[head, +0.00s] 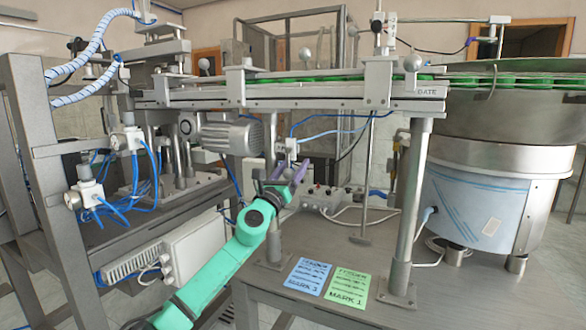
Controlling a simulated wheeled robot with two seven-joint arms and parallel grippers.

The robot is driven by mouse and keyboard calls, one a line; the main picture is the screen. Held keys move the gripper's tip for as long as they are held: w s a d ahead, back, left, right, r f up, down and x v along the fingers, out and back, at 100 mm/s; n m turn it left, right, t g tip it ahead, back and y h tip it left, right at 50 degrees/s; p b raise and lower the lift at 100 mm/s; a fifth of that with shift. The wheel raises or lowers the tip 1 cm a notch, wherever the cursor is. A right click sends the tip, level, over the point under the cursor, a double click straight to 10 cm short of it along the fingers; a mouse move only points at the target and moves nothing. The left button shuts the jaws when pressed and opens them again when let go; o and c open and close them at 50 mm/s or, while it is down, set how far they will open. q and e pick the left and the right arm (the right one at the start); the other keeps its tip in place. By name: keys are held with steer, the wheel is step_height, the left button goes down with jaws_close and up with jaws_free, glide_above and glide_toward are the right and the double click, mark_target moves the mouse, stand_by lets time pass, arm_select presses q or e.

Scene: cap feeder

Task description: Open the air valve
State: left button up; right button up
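A small white fitting with blue air tubes (287,147) hangs under the conveyor rail, right of the grey motor. It looks like the air valve, but its handle is too small to make out. My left gripper (286,172) has purple fingers that point up toward this fitting from just below. The fingers are spread apart with nothing seen between them. Whether a finger touches the fitting cannot be told. My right gripper is out of view.
The conveyor rail (290,103) with green caps runs above, and the grey motor (232,137) sits close left. A support post (410,200), a control box (325,198) and a large feeder bowl (490,120) stand to the right. Blue and green cards (347,287) lie on the table.

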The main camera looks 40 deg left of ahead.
arm_select(q)
steer(key=v, duration=1.4)
steer(key=shift+s+b, duration=0.3)
steer(key=shift+b, duration=0.1)
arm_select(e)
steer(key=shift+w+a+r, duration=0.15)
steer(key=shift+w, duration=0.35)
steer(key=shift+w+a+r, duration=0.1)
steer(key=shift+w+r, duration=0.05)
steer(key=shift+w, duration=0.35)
arm_select(q)
steer(key=shift+f, duration=0.1)
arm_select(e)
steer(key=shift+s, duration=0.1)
